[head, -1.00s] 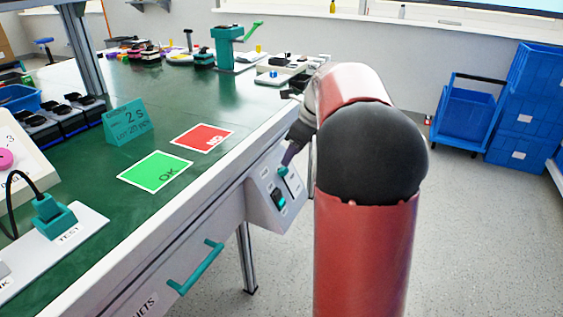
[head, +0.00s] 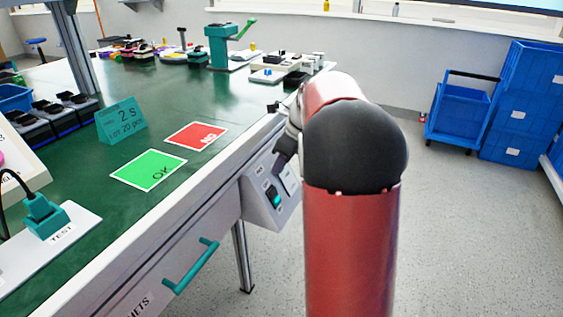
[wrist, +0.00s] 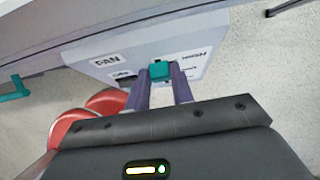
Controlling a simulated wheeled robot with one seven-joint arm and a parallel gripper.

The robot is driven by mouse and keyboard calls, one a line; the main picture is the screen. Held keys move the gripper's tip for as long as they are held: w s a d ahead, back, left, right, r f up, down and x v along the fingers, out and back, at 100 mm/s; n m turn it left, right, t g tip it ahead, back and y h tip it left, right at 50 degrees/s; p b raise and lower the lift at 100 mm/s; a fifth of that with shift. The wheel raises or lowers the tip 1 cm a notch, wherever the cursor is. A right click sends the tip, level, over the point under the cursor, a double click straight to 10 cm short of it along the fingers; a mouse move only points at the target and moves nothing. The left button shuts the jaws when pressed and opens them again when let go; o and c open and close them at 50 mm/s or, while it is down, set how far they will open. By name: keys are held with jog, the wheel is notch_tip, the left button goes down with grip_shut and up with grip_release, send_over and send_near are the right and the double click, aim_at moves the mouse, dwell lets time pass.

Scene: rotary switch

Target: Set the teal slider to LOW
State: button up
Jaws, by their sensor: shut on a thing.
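The teal slider (wrist: 160,71) shows in the wrist view on a pale control box (wrist: 100,57). Printed labels lie around it, one reading FAN and one that looks like HIGH. My gripper (wrist: 161,84) is shut on the slider, one purple finger on each side.
The green bench top (head: 110,210) carries a green OK card (head: 148,170), a red NG card (head: 196,136) and a teal sign (head: 121,121). A teal drawer handle (head: 190,267) sticks out left of the box.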

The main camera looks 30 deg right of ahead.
jog(key=shift+s+d+f+b, duration=0.4)
jog(key=shift+s+f+b, duration=0.15)
jog(key=shift+f, duration=0.7)
jog(key=shift+s+d+f+b, duration=0.45)
jog(key=shift+s+f, duration=0.1)
jog(key=shift+f, duration=0.65)
jog(key=shift+s+d+f+b, duration=0.45)
jog(key=shift+s+f, duration=0.1)
jog(key=shift+f, duration=0.7)
grip_shut()
jog(key=o, duration=0.9)
grip_release()
jog(key=shift+o, duration=0.4)
jog(key=shift+r, duration=0.2)
jog(key=p+v, duration=0.1)
jog(key=v, duration=0.6)
jog(key=shift+r, duration=0.15)
jog(key=shift+s, duration=0.15)
